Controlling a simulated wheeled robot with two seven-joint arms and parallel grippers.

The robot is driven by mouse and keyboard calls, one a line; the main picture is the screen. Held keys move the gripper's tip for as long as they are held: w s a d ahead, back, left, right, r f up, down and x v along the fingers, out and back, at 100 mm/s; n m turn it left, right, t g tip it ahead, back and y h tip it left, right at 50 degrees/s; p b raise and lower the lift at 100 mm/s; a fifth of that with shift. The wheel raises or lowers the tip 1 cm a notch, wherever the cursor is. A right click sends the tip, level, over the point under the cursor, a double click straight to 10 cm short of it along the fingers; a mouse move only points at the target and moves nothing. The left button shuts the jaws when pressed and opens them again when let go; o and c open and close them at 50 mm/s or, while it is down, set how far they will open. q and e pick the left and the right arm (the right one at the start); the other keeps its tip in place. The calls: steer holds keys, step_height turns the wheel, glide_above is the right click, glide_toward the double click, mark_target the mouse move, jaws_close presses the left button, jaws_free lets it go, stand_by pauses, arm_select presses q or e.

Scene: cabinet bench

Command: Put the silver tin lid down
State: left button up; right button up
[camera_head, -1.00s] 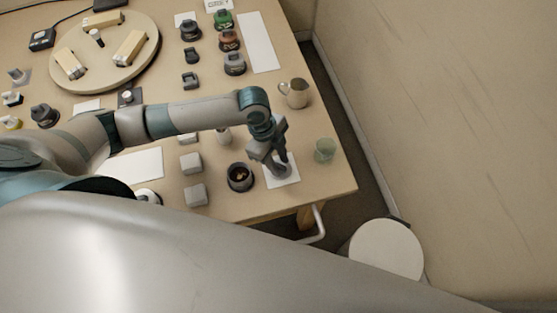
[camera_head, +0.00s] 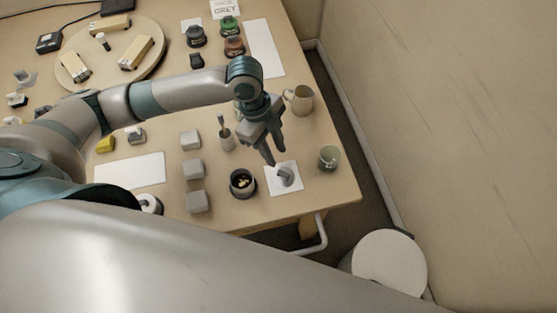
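The silver tin lid (camera_head: 285,177) lies on a small white square (camera_head: 272,186) near the front right corner of the bench. My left gripper (camera_head: 276,157) is just behind and above the lid, fingers pointing down. Its two fingers are spread, with nothing seen between them, and the lid appears free of them. A dark open tin (camera_head: 242,184) with small yellowish bits inside stands just left of the white square. My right gripper is not in view.
A greenish glass (camera_head: 329,158) stands right of the lid, and a jug (camera_head: 299,98) stands behind. A cup with a tool (camera_head: 226,140) and several grey blocks (camera_head: 194,169) are to the left. The bench edge is close in front.

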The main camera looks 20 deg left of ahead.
arm_select(q)
steer(key=shift+v, duration=1.55)
steer(key=shift+s+d, duration=0.1)
steer(key=shift+s, duration=0.05)
